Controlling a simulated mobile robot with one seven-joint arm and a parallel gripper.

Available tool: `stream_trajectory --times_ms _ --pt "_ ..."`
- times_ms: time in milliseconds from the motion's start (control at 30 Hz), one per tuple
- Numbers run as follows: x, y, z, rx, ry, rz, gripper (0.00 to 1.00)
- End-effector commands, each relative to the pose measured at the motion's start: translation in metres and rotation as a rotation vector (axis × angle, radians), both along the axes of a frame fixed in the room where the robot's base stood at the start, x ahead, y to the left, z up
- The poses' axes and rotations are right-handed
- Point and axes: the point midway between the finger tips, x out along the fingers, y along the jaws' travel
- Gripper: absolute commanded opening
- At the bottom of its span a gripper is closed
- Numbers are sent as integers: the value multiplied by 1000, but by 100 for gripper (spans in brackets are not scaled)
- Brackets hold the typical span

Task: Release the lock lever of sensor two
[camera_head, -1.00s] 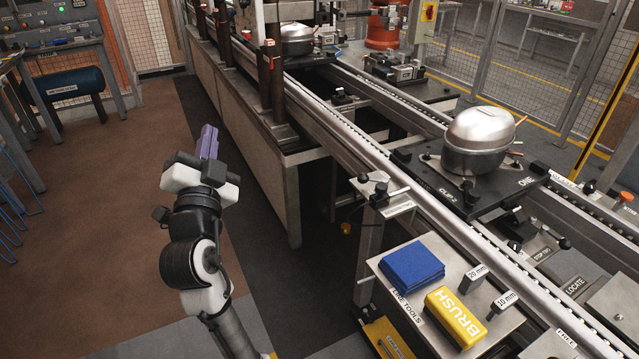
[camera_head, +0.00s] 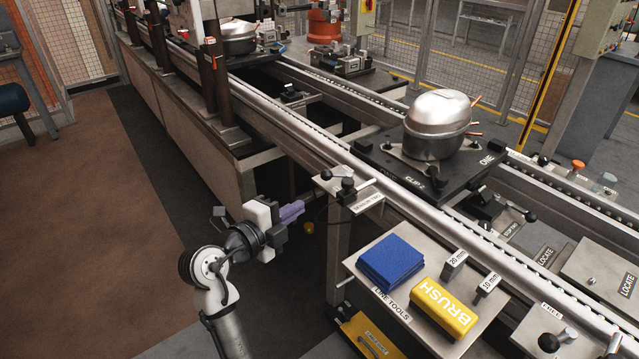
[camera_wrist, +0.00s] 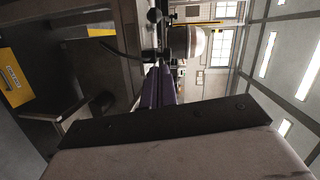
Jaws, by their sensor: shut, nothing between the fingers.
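A small metal bracket plate (camera_head: 362,198) stands on a post beside the near rail of the conveyor. It carries black knobs, one of them on a lever (camera_head: 347,185), and a white label too small to read surely; I take it as sensor two. My gripper (camera_head: 303,207), with purple fingers, is shut and empty. It is just left of the bracket and slightly below the knobs, pointing at it, apparently apart. In the wrist view the shut fingers (camera_wrist: 160,70) point towards black knobs (camera_wrist: 153,16). I cannot tell whether the lever is locked.
A tool shelf with a blue cloth stack (camera_head: 391,262) and a yellow brush block (camera_head: 444,307) is to the right. A silver compressor (camera_head: 437,125) sits on a black pallet (camera_head: 375,155) on the conveyor. The brown floor (camera_head: 90,230) at left is clear.

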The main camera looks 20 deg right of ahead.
Motion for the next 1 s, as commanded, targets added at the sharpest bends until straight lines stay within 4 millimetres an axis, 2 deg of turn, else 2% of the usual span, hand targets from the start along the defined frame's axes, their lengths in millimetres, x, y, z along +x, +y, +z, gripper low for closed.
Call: stream_trajectory --times_ms 167,600,800,1000 --pt "8 -14 0 0 2 -3 0" --pt "59 -86 -11 0 1 1 0" --pt "83 -89 -17 -1 1 0 0" --pt "93 -90 -21 0 -1 2 0"
